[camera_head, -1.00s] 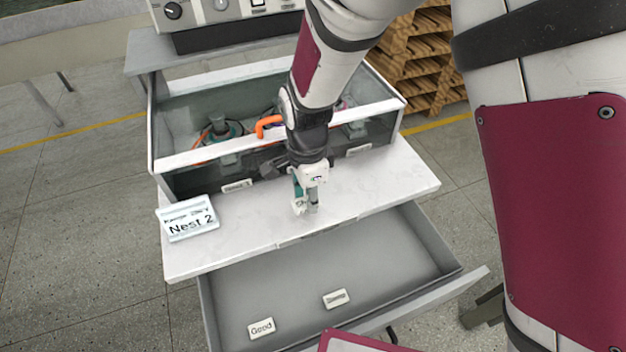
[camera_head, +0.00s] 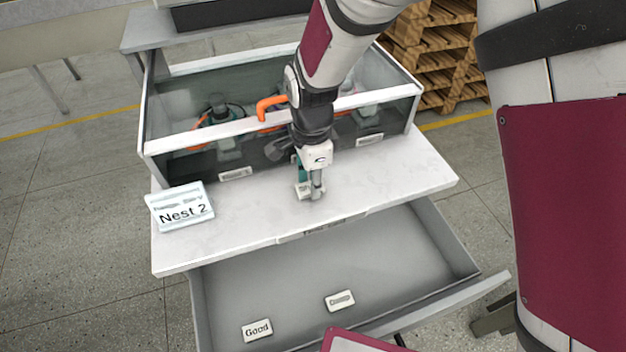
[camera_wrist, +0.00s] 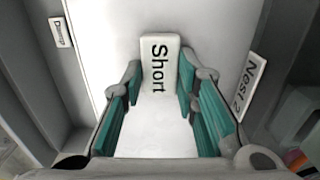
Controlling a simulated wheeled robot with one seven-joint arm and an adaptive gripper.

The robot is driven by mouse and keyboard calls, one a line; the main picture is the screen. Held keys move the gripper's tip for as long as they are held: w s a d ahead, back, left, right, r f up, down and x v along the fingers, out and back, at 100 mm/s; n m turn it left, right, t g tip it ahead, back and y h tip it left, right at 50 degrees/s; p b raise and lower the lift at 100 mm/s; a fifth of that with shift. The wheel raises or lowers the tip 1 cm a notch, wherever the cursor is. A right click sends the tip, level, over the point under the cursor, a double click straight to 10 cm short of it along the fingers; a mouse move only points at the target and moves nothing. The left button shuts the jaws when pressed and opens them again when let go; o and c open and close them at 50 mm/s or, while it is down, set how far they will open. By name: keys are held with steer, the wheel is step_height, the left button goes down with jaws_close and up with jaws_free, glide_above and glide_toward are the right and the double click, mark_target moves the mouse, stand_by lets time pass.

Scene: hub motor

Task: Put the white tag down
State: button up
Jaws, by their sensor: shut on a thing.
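The tag sits between the two green-padded fingers (camera_wrist: 160,95). In the head view the tag is mostly hidden by the fingers. I cannot tell whether the tag touches the worktop (camera_head: 390,188).
A "Nest 2" sign (camera_head: 180,208) stands at the worktop's left end. A glass-fronted case (camera_head: 215,135) with orange-handled parts stands behind. An open grey drawer (camera_head: 270,280) below holds a "Good" tag (camera_head: 257,330) and another tag (camera_head: 340,301), read as "Dump" or similar.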

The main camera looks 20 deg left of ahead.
steer(key=o, duration=0.9)
steer(key=shift+f, duration=0.1)
step_height(320, 180, up, 12)
steer(key=p, duration=0.2)
steer(key=shift+r, duration=0.2)
